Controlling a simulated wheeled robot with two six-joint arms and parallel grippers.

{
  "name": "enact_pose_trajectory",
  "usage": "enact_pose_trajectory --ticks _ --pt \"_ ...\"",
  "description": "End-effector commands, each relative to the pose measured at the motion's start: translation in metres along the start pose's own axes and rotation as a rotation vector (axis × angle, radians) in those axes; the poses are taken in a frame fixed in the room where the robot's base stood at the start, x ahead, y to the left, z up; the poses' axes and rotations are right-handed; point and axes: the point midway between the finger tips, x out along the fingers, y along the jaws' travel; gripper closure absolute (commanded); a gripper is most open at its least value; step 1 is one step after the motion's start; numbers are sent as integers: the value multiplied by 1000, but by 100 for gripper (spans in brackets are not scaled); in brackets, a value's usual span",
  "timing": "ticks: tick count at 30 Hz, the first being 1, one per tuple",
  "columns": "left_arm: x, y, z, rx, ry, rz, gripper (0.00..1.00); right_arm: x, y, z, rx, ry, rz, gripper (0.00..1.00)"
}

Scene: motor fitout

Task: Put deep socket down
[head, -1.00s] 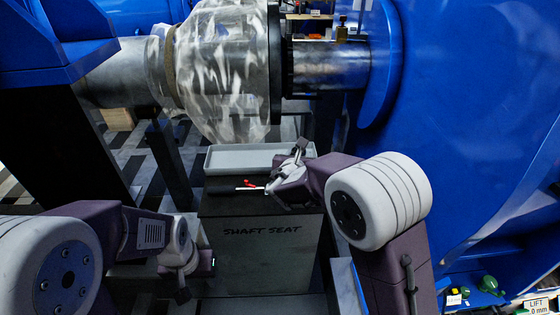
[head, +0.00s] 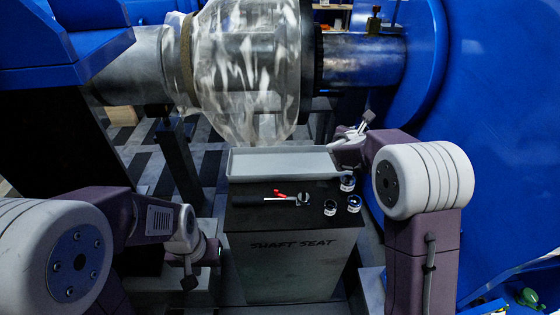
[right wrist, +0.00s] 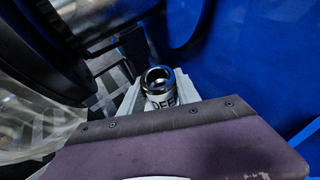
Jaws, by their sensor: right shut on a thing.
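The deep socket (right wrist: 158,88), a dark-rimmed metal cylinder with partly visible lettering "DEE", sits between the fingers of my right gripper in the right wrist view. My right gripper (head: 364,124) is shut on it, raised by the right end of the grey tray (head: 285,163) in the head view. The socket is too small there to make out clearly. My left gripper (head: 190,275) hangs low, left of the bench marked SHAFT SEAT (head: 292,262); its finger opening is unclear.
Several tools lie on the bench's dark top: a ratchet with a red part (head: 285,197) and three small sockets (head: 347,184) at the right. A shaft (head: 355,62) with a clear-wrapped housing (head: 245,75) spans above. A big blue casing (head: 505,130) stands at the right.

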Motion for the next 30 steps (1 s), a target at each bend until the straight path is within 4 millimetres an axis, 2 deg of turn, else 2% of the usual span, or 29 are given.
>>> enact_pose_trajectory --ticks 1,4,10,13,18,22,26,30 --pt "3 0 0 0 0 0 64 8 -14 -2 10 2 -27 100" --pt "4 0 1 0 -1 0 64 15 -31 -3 19 6 -57 100" --pt "4 0 1 0 0 0 64 18 -37 -4 24 7 -70 100" --pt "4 0 1 0 -1 0 64 24 -21 -12 21 9 -67 100" --pt "3 0 1 0 0 0 64 42 27 -37 20 9 -65 100" --pt "3 0 0 0 0 0 64 54 57 -53 22 9 -66 100" --pt "3 0 0 0 0 0 64 60 74 -60 23 7 -68 100" --pt "3 0 0 0 0 0 64 62 78 -62 23 8 -69 100"
